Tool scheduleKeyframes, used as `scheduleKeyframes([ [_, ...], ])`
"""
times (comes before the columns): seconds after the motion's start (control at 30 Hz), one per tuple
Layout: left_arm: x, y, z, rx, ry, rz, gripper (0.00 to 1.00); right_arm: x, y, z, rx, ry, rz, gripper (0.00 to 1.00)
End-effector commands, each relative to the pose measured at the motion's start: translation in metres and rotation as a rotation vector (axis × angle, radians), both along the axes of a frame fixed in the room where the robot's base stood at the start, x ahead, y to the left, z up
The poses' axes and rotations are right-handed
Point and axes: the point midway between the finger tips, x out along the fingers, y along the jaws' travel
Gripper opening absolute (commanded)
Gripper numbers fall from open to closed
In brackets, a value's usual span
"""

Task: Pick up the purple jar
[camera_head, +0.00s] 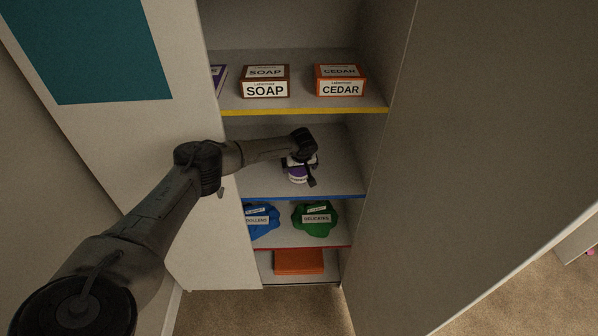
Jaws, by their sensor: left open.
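The purple jar (298,178) stands on the cabinet's middle shelf with the blue front edge. It has a pale label band, and its upper part is partly hidden by my gripper. My left gripper (302,173) is at the jar, reaching in from the left, with a dark finger showing on the jar's right side. The jaws are open around or just in front of the jar; the far finger is hard to make out. My right gripper is not in view.
The cabinet's side walls and open doors (480,150) flank the shelf. The upper shelf holds a SOAP box (265,82), a CEDAR box (341,81) and a purple box (218,78). Below are a blue bag (262,221), a green bag (315,220) and an orange item (298,262).

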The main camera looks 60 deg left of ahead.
Motion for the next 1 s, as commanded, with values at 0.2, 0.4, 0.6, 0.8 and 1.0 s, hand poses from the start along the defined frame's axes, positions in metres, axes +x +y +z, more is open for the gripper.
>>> scheduleKeyframes([
  [0.2, 0.0006, 0.0029, -0.0071, 0.000, 0.000, 0.000, 1.00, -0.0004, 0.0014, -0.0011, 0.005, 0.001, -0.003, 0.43],
  [0.4, 0.0008, 0.0027, -0.0067, 0.000, 0.000, 0.000, 0.96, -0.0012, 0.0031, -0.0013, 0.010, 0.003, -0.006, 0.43],
  [0.6, 0.0008, 0.0028, -0.0065, 0.000, 0.000, 0.000, 0.77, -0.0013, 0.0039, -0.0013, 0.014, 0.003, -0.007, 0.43],
  [0.8, 0.0008, 0.0028, -0.0064, 0.000, -0.001, 0.000, 0.58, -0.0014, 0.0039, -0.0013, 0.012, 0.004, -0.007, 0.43],
  [1.0, 0.0010, 0.0029, -0.0060, 0.000, -0.001, 0.000, 0.58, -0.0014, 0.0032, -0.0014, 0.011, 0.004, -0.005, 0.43],
])
